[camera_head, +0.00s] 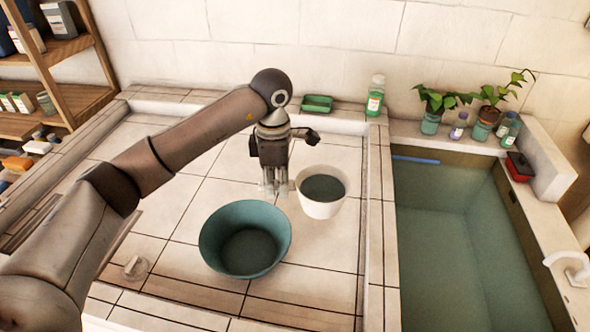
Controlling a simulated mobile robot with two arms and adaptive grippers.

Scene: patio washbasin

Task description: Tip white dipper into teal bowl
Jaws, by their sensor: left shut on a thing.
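The white dipper (320,208) stands upright on the tiled counter, or just above it; I cannot tell which. Its inside looks dark, and I cannot tell whether that is liquid. My left gripper (274,187) points down at the dipper's left side and is shut on it; the exact grip spot is hard to make out. The teal bowl (214,236) sits upright on the counter, in front and to the left of the dipper and apart from it. Its bottom looks dark. My right gripper is not in view.
A water-filled basin (450,230) lies to the right behind a raised tiled edge (376,225). A green tray (317,104) and a green-labelled bottle (375,96) stand at the back. Potted plants (431,122) line the far ledge. A wooden shelf (70,50) is at left.

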